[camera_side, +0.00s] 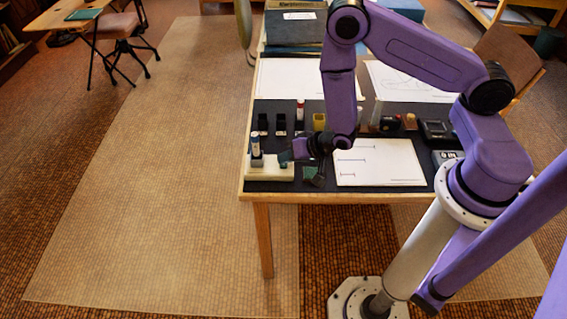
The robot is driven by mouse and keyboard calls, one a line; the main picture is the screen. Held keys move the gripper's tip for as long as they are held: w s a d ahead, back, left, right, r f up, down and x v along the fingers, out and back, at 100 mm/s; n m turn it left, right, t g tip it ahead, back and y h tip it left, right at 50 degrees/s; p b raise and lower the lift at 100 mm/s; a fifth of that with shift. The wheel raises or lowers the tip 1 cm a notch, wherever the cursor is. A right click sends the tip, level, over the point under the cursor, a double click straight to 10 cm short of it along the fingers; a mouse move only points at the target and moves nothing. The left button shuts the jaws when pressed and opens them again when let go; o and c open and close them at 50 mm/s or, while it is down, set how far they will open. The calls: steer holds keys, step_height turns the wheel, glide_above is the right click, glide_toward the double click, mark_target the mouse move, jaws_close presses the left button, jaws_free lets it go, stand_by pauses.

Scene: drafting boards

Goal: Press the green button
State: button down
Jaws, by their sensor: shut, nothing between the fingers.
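I cannot pick out a green button for certain. A small dark green piece (310,172) lies on the dark mat near the table's front edge; it is too small to tell whether it is the button. My gripper (286,157) points left, just above and left of the green piece, and over the right end of a cream block (268,173). The gripper is shut and empty. Its fingertips are small and dark here, and I cannot tell whether they touch anything. My wrist may hide part of the mat behind it.
A white sheet with short lines (380,170) lies right of my gripper. Behind are black holders (272,123), a red-capped tube (300,110) and a yellow container (319,122).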

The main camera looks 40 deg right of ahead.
mark_target(287, 165)
steer(key=shift+r, duration=0.8)
steer(key=shift+r, duration=0.1)
step_height(287, 165, up, 5)
steer(key=shift+f, duration=0.1)
stand_by(0.3)
stand_by(0.5)
